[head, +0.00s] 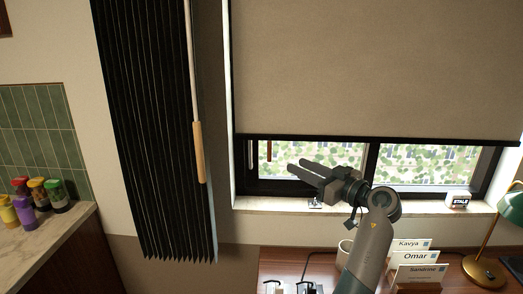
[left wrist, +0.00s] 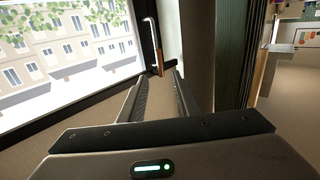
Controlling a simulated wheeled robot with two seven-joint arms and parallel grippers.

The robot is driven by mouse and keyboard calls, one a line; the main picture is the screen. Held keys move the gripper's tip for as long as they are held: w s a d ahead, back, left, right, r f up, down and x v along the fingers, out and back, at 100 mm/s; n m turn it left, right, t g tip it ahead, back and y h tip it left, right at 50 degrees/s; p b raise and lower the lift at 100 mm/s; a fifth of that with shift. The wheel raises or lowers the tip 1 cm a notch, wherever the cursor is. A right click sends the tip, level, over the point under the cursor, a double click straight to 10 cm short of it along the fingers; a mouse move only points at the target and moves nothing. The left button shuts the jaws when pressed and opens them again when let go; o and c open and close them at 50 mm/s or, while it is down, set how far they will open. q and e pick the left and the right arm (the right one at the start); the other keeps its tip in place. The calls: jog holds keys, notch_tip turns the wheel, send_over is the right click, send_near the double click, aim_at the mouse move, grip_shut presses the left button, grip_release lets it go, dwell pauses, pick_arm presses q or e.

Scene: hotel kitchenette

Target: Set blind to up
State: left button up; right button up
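The beige roller blind (head: 375,70) hangs over the upper part of the window, and its black bottom bar (head: 400,139) leaves a strip of glass showing below. A short brown pull handle (head: 268,150) hangs just under the bar near its left end. In the left wrist view a brown handle (left wrist: 160,62), apparently the same one, appears ahead, near the line between the fingertips. My left gripper (head: 296,165) is in front of the window, below and right of this handle. Its fingers (left wrist: 160,78) are apart, with nothing between them. My right gripper is not in view.
A black pleated curtain (head: 150,130) with a wooden wand (head: 199,150) hangs to the left. Below the window stand a desk (head: 330,262), name cards (head: 415,256) and a green lamp (head: 511,208). Colourful jars (head: 38,194) stand on the left counter.

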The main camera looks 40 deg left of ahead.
pick_arm(q)
jog(key=shift+a, duration=0.1)
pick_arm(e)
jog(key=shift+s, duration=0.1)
